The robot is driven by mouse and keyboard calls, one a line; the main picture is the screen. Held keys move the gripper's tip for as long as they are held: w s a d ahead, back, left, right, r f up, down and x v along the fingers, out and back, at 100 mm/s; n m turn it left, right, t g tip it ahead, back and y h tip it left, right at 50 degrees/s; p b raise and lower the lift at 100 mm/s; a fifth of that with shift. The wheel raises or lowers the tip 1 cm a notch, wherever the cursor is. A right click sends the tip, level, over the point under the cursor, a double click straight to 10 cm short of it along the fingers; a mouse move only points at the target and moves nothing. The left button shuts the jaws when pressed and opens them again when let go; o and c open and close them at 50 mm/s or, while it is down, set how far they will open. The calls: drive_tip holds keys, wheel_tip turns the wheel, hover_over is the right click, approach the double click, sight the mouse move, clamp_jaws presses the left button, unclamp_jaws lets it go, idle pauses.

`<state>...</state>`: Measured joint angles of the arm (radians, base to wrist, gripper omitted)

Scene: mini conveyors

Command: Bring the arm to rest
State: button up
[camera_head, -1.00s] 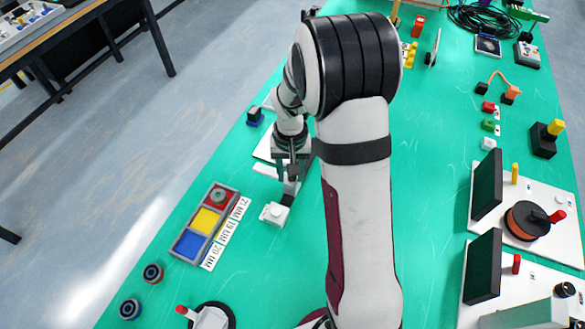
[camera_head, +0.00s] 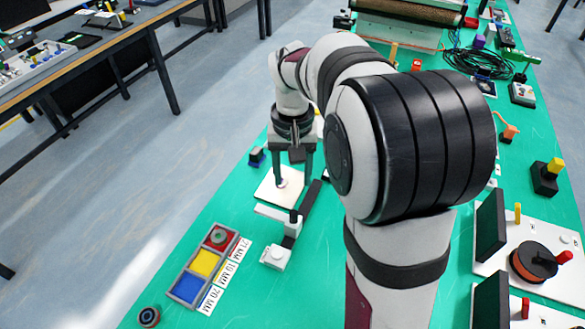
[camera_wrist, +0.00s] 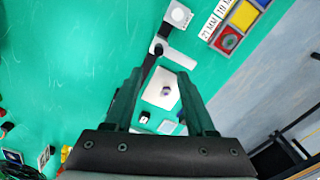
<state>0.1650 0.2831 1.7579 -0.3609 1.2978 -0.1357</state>
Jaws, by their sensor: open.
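My gripper (camera_head: 292,178) is open and empty, pointing down. In the head view it hangs in front of a white plate (camera_head: 268,190) on the green table. In the wrist view the gripper (camera_wrist: 160,80) shows its two dark fingers well apart, with the white plate (camera_wrist: 152,100) below and between them. A small purple piece (camera_wrist: 166,91) is on the plate. My bent arm fills much of the middle and right of the head view and hides part of the table.
A small black-and-white conveyor unit (camera_head: 276,256) stands near the plate. A tray (camera_head: 172,291) has red, yellow and blue compartments, with a grey ring in the red one. Black screens (camera_head: 490,232) and a cable pile (camera_head: 478,56) are right.

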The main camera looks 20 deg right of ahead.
drive_tip(key=shift+r, duration=0.65)
drive_tip(key=s+a+y, duration=0.1)
drive_tip(key=s+a, duration=0.3)
drive_tip(key=s, duration=0.8)
drive_tip(key=s+a+f+m, duration=0.1)
drive_tip(key=s+a, duration=0.4)
drive_tip(key=s, duration=0.7)
drive_tip(key=shift+s+a+y, duration=0.15)
drive_tip(key=shift+a+y, duration=0.15)
drive_tip(key=shift+y, duration=0.1)
